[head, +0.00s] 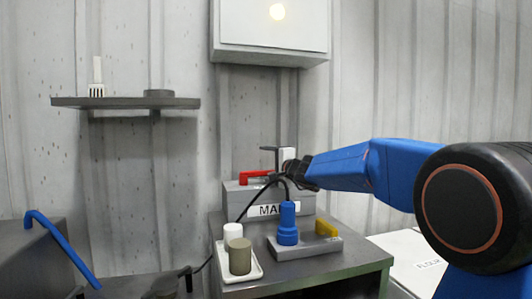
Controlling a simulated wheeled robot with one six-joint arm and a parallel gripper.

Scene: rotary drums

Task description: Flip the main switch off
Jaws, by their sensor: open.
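The main switch is a grey box (238,197) with a white label, partly hidden, that reads "MA…". It stands at the back of a grey table (345,262). A red lever (256,175) lies roughly level along the top of the box, its left end bent down. My gripper (274,164) is open, at the right end of the lever. I cannot tell whether it touches the lever.
A blue plug (288,224) with a black cable stands on a grey block beside a yellow piece (327,229). A white tray (247,275) holds cylinders. A lit white cabinet (270,35) hangs above. A shelf (125,103) is left; a "FLOUR" box (400,245) is right.

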